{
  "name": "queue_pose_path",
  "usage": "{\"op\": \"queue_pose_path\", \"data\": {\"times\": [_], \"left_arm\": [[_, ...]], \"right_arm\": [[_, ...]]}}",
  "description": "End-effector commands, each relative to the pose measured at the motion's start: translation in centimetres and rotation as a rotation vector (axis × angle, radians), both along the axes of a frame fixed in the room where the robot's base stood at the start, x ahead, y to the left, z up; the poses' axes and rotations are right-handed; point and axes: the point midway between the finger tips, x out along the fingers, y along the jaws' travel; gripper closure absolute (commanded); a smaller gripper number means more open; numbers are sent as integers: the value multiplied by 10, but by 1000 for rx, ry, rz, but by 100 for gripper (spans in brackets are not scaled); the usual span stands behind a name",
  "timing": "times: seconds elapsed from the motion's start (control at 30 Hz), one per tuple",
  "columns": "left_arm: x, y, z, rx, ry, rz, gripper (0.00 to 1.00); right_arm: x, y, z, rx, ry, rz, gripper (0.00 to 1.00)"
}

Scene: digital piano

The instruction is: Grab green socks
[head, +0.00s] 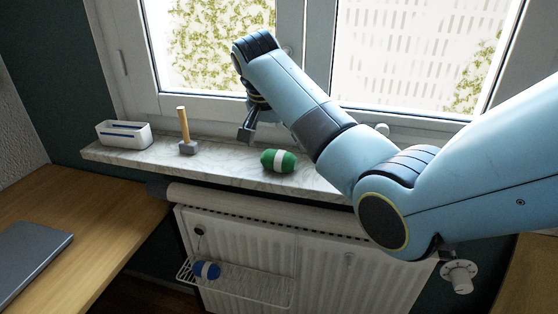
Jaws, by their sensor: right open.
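The green socks (279,160), a rolled bundle with a white band around the middle, lie on the marble windowsill (225,163). My right arm reaches in from the right, in front of the window. My right gripper (247,136) points down over the sill, open and empty. In the picture it is a little left of and above the green socks, apart from them. Part of the gripper is hidden by my own wrist. My left gripper is not in view.
A hammer (187,148) stands head-down on the sill, left of my gripper. A white tray (125,141) is at the sill's left end. Below are a radiator (335,283) and a wire rack with a blue bundle (207,270). A wooden desk (95,225) with a laptop is left.

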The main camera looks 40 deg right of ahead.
Motion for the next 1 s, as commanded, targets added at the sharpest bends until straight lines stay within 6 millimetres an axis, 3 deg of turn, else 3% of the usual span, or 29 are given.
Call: {"op": "queue_pose_path", "data": {"times": [0.4, 0.67, 1.0], "left_arm": [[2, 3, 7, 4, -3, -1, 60], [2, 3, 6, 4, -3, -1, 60], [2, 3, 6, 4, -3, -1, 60]], "right_arm": [[6, -16, -49, 0, 0, 1, 0], [7, -17, -52, 1, -1, 2, 0], [7, -17, -52, 1, -1, 2, 43]]}}
